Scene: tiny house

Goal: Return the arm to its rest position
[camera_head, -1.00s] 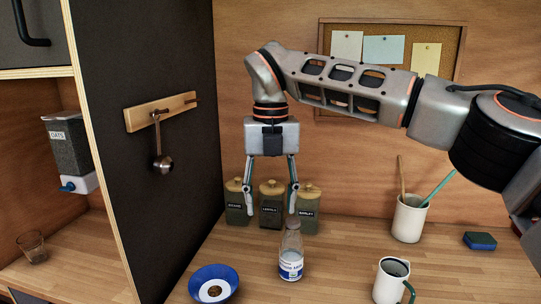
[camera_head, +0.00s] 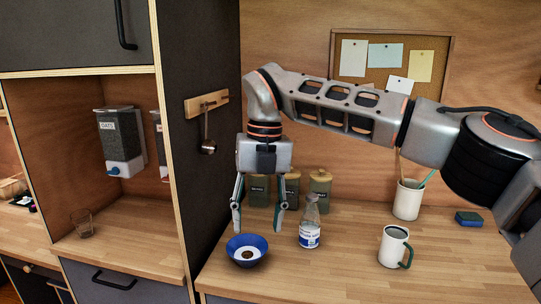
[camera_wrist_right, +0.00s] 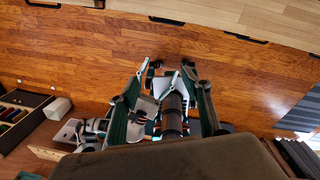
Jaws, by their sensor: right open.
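My right arm reaches in from the right in the head view, and its right gripper (camera_head: 258,228) hangs pointing down with fingers apart, nothing between them. In the picture it appears just above the blue bowl (camera_head: 262,244); whether it is directly over it I cannot tell. The bowl holds something dark. A clear bottle with a blue and white label (camera_head: 309,236) stands upright to the right of the fingers. The right wrist view shows the gripper's fingers (camera_wrist_right: 168,72) apart above a wooden floor and parts of my own body. My left gripper is not in view.
Labelled jars (camera_head: 320,190) stand behind the bottle. A white mug (camera_head: 393,248), a utensil cup (camera_head: 406,201) and a blue sponge (camera_head: 469,218) are to the right. A dark panel (camera_head: 190,60) rises at left, with a hook rail (camera_head: 206,104) holding a scoop.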

